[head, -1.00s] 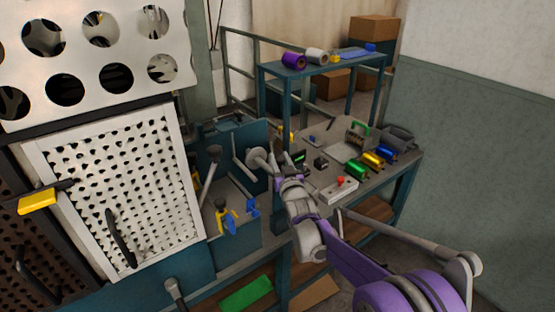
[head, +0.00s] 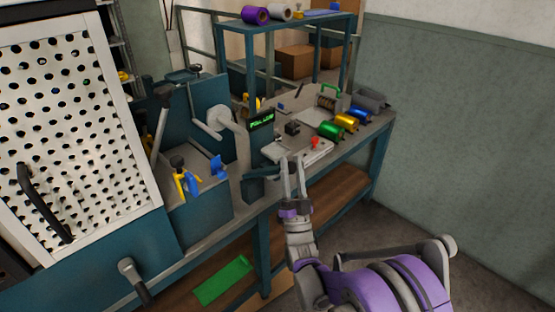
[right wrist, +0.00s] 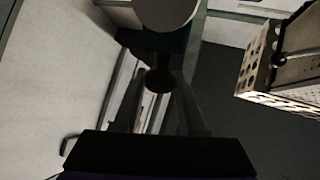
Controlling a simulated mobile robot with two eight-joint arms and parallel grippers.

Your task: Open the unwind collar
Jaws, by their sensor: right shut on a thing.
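The grey-white round disc with a thick curved arm (head: 220,124), which looks like the unwind collar, sits at the bench's left end against a blue plate. I cannot tell whether it is open. My right gripper (head: 292,160) is at the bench's front edge, right of and below the disc, fingers pointing up. In the right wrist view a dark round knob (right wrist: 158,80) lies between the converging fingers, below a pale cylinder (right wrist: 165,12). My left gripper is not in view.
A perforated white panel (head: 60,130) fills the left. The floor at right is clear.

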